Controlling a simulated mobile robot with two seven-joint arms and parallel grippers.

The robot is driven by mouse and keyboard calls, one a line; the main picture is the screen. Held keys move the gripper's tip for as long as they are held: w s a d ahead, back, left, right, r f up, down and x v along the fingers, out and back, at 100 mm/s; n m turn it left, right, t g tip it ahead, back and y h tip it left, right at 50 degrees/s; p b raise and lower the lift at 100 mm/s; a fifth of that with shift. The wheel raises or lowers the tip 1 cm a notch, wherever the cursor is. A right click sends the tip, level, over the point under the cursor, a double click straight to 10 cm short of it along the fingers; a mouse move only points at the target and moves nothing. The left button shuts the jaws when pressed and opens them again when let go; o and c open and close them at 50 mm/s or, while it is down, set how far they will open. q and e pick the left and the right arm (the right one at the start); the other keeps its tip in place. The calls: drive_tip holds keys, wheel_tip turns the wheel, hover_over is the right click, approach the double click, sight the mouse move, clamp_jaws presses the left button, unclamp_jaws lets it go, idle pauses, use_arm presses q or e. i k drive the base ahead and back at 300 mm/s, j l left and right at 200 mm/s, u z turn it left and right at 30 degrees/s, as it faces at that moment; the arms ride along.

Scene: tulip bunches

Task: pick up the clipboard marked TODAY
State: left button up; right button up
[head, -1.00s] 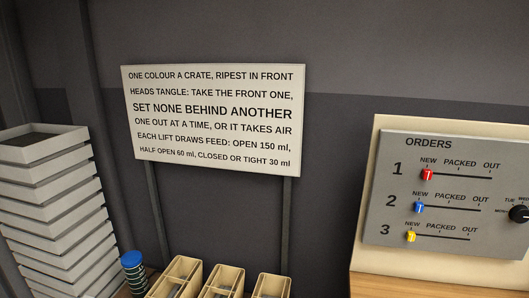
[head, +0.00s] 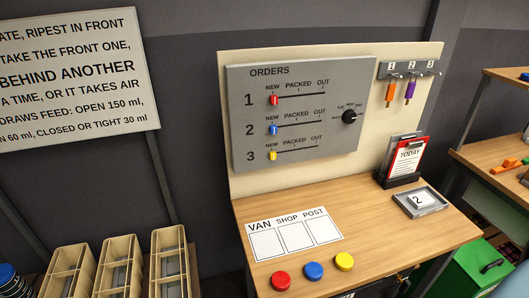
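The clipboard marked TODAY (head: 408,160) has a red board with a white sheet and a clip at its top. It stands upright, leaning back a little, in a dark holder (head: 398,179) at the right of the wooden desk. At least one other clipboard (head: 400,139) stands behind it, mostly hidden. Neither of my grippers shows in the head view.
An orders board (head: 300,112) with sliders and a dial stands behind the desk (head: 370,226). A VAN SHOP POST sheet (head: 295,234) and red, blue and yellow discs (head: 313,271) lie leftward. Tags hang above.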

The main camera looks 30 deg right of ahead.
sight(408, 154)
drive_tip(key=z, duration=2.05)
drive_tip(key=i+l+u, duration=0.15)
drive_tip(key=u, duration=1)
drive_tip(key=i+l+u, duration=0.1)
drive_tip(key=l+u, duration=0.25)
drive_tip(key=l, duration=0.15)
drive_tip(key=l+u, duration=0.4)
drive_tip(key=l, duration=0.15)
